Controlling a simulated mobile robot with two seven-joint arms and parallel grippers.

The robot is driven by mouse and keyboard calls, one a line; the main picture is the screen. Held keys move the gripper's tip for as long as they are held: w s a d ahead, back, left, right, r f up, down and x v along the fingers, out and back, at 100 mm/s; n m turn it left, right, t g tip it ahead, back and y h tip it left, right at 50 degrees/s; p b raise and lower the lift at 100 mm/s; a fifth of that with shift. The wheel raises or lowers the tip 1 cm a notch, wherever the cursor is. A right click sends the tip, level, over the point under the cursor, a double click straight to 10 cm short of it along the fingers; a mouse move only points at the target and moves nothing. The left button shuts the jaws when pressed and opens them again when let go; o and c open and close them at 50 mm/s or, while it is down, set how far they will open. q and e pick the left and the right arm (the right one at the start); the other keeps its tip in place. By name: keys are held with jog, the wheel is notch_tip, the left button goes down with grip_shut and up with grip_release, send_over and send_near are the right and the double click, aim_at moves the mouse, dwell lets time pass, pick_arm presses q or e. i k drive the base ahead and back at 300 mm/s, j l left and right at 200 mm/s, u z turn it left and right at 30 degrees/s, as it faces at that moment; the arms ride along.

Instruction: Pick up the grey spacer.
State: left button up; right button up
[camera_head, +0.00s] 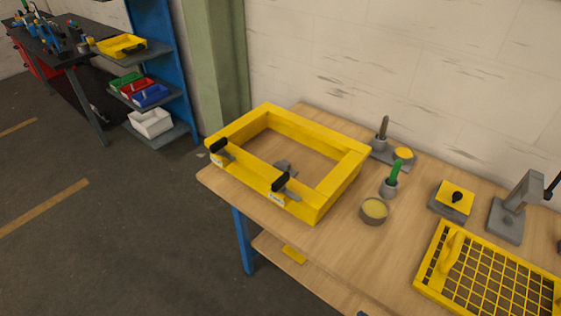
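A small grey piece (284,167) lies on the wooden tabletop inside the open yellow frame (340,180). It may be the grey spacer, but it is too small to tell its shape, and the front bar of the frame and a black-handled lever stand close in front of it. Neither of my grippers shows in the head view, so I cannot see whether they are open or shut.
The workbench (330,240) also holds a round tin (373,211), a grey cup with a green handle (390,187), a yellow-topped block (453,200), a grey press (512,208) and a yellow grid tray (430,278). Bare wood lies in front of the tin.

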aim_at(284, 166)
jog(key=i+j+z, duration=0.15)
jog(key=j, duration=0.25)
jog(key=i+j+z, duration=0.2)
jog(key=j, duration=0.2)
jog(key=i+j+z, duration=0.15)
jog(key=j, duration=0.25)
jog(key=j+z, duration=0.15)
jog(key=j, duration=0.3)
jog(key=i+j+z, duration=0.15)
jog(key=j, duration=0.3)
jog(key=i+j+z, duration=0.25)
jog(key=j, duration=0.45)
jog(key=j+z, duration=0.25)
jog(key=j, duration=0.45)
jog(key=j+z, duration=0.25)
jog(key=j, duration=0.45)
jog(key=i, duration=0.05)
